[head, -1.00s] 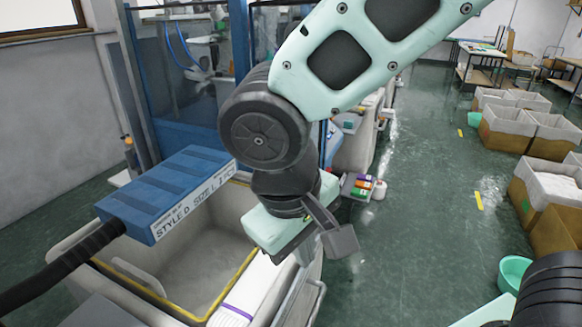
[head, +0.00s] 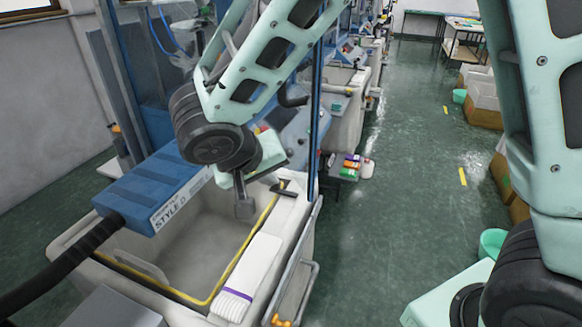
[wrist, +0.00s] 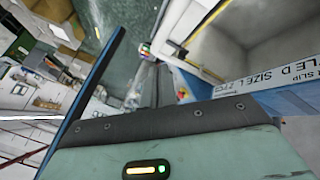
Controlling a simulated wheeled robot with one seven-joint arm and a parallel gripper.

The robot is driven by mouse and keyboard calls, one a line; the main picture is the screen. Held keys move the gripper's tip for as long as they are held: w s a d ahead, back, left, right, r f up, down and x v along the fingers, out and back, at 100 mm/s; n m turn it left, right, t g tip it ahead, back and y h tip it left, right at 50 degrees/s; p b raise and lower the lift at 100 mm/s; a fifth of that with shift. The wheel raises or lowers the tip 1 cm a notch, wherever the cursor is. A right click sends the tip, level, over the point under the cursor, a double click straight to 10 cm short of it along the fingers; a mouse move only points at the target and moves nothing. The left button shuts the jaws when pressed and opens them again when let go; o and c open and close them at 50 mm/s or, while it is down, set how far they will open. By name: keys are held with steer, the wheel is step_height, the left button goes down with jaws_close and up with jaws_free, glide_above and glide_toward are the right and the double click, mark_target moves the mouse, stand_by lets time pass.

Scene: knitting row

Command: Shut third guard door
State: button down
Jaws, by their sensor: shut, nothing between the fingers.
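A tall clear guard panel in a blue frame (head: 108,80) stands at the left of the nearest machine in the head view. A thin blue upright edge (head: 314,130) stands right of my gripper, at the machine's aisle side; it looks like a guard door seen nearly edge-on. I cannot tell which door is the third. A slanted blue bar (wrist: 92,75) in the wrist view may be the same edge. My gripper (head: 244,208) is shut and empty, pointing down over the bin, left of the upright edge and apart from it. Its fingers also show in the wrist view (wrist: 164,88).
A pale bin (head: 180,250) with a yellow rim sits below my gripper. A blue box marked STYLE D (head: 155,195) juts over its left side. A white folded bundle (head: 248,275) lies on the right rim. The green aisle floor (head: 405,210) is clear; a green tub (head: 492,243) stands right.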

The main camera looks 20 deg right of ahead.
mark_target(299, 182)
steer(key=shift+w+d+f+p, duration=0.1)
steer(key=shift+d+f+p, duration=0.3)
steer(key=shift+d, duration=0.45)
steer(key=shift+w+d+f+p, duration=0.15)
steer(key=shift+d+p, duration=0.35)
steer(key=shift+d, duration=0.35)
steer(key=shift+w+d+f+p, duration=0.1)
steer(key=shift+d+f+p, duration=0.3)
steer(key=shift+d, duration=0.45)
steer(key=shift+d+r, duration=0.1)
